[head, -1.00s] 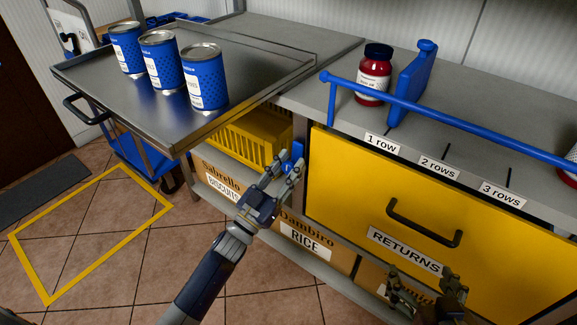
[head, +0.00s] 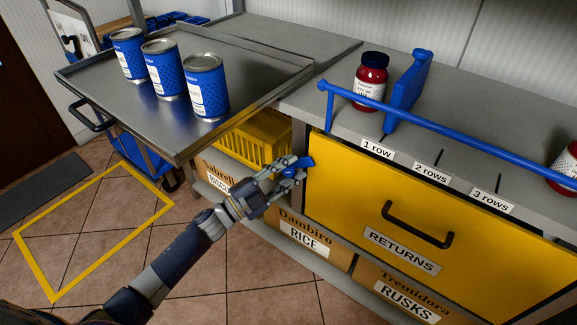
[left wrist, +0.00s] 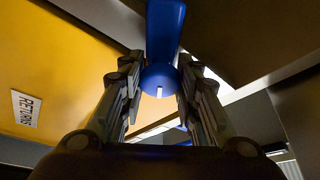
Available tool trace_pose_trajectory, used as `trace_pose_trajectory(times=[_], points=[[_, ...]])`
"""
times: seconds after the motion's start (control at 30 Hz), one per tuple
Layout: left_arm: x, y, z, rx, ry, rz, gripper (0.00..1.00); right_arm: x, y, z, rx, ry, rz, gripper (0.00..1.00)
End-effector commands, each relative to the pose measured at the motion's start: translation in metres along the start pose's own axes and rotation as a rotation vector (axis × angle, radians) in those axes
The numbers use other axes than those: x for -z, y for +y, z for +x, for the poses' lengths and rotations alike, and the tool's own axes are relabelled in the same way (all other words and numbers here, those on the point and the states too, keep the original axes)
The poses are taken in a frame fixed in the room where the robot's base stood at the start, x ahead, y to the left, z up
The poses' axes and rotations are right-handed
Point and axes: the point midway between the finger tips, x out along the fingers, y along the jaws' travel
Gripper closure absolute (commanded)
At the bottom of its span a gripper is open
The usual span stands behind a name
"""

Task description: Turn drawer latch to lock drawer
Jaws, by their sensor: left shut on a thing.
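The yellow drawer (head: 350,190) with a black handle (head: 416,228) and a RETURNS label appears shut under the counter. The blue latch (head: 301,163) sits at the drawer's upper left edge, and in the head view it lies slanted, with its tip toward the drawer front. My left gripper (head: 290,170) is shut on the latch and hides part of it. In the left wrist view the latch (left wrist: 165,30) and its round hub show between my left fingers (left wrist: 158,105). My right gripper is out of view.
A metal tray trolley (head: 235,110) with several blue cans stands left of the drawer. A blue rail (head: 440,120), a blue divider (head: 406,82) and a red jar (head: 370,80) are on the counter (head: 315,100). A yellow crate (head: 262,135) and cardboard boxes (head: 310,240) sit below.

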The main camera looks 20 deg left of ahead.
Motion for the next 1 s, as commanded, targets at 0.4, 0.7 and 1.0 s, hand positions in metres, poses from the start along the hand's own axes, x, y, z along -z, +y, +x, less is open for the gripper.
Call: trace_pose_trajectory(times=[0.4, 0.7, 1.0], points=[[0.001, -0.001, 0.000, -0.146, 0.000, 0.348, 0.94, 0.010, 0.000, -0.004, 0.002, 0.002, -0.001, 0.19], [0.000, 0.001, 0.000, -0.216, 0.000, 0.517, 0.94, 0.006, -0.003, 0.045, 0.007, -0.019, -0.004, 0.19], [-0.001, 0.003, 0.000, -0.245, -0.001, 0.588, 0.94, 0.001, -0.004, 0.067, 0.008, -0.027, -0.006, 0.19]])
